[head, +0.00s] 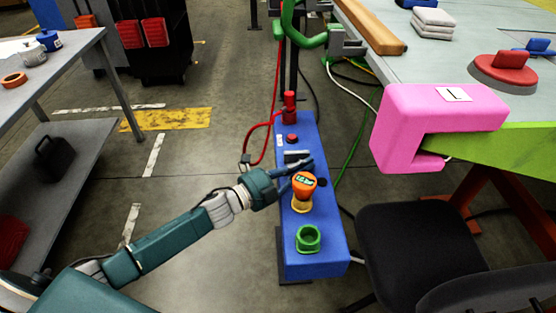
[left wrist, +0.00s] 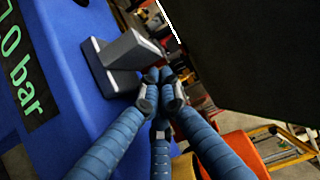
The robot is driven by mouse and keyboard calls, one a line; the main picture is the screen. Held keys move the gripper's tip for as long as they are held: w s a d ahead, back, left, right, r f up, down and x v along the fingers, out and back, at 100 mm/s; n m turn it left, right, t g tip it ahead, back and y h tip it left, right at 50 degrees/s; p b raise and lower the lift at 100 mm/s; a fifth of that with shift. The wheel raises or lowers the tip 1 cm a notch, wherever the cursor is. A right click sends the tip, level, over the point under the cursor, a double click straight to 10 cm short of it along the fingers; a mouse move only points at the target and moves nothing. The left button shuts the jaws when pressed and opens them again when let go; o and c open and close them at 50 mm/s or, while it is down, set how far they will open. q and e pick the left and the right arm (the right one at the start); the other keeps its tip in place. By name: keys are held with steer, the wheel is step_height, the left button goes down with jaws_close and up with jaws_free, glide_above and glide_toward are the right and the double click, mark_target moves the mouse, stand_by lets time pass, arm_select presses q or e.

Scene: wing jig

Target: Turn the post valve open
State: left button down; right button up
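The blue post panel (head: 317,255) stands in the middle of the head view. A grey lever-like handle (head: 295,155), which looks like the post valve, sits on it below the red button. In the left wrist view the grey handle (left wrist: 128,50) sticks out from a dark grey base on the blue face. My left gripper (head: 306,166) reaches across the panel just below the handle. In the left wrist view its fingertips (left wrist: 163,88) are drawn together beside the handle's free end, with nothing seen between them. I cannot tell whether they touch the handle. My right gripper is not in view.
An orange-topped object (head: 304,183) stands on the panel close by my left gripper, with a green cup-shaped holder (head: 308,238) below. A red button (head: 292,138) sits above. A black chair (head: 425,245) and pink clamp-like block (head: 425,120) are at right.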

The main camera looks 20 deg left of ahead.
arm_select(q)
steer(key=shift+d, duration=0.1)
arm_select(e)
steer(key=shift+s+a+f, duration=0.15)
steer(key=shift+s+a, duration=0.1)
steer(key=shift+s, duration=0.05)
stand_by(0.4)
